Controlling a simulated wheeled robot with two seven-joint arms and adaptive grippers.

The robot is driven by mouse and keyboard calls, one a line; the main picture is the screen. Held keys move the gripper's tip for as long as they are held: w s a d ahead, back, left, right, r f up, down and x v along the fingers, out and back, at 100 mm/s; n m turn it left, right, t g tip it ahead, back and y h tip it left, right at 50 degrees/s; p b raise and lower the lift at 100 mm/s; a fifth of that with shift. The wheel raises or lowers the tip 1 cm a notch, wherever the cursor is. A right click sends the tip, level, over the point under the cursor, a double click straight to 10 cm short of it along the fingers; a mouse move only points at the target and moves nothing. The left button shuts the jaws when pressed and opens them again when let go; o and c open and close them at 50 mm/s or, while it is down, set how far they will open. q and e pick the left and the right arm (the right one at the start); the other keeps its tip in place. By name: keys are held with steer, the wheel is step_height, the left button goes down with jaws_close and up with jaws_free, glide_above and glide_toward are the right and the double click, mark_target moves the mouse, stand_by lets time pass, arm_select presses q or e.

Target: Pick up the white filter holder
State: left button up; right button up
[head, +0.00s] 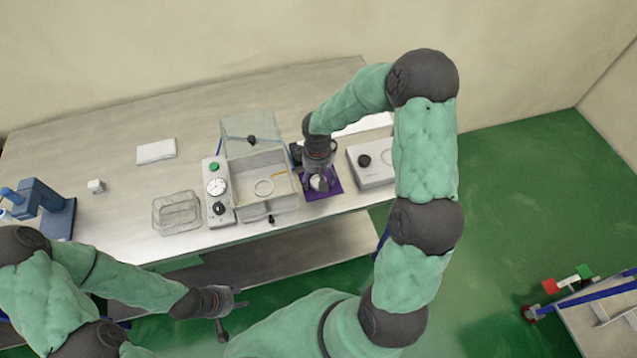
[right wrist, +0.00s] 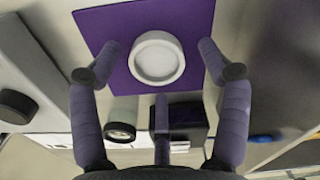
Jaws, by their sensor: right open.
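The white filter holder (right wrist: 157,58), a round white piece with a raised rim, sits on a purple mat (right wrist: 108,27) in the right wrist view. In the head view the mat (head: 334,183) lies at the table's front, right of the open box, and the white piece (head: 318,184) is partly hidden by my right gripper (head: 320,178). My right gripper (right wrist: 158,68) is open above the holder, its fingers spread around it with gaps visible. My left gripper (head: 232,307) is open and empty, low in front of the table.
A grey device (head: 371,163) stands to the right. A wire basket (head: 177,212) is further left.

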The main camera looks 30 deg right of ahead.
steer(key=shift+s+f, duration=0.1)
steer(key=shift+f, duration=0.05)
steer(key=c, duration=1)
steer(key=shift+c, duration=0.2)
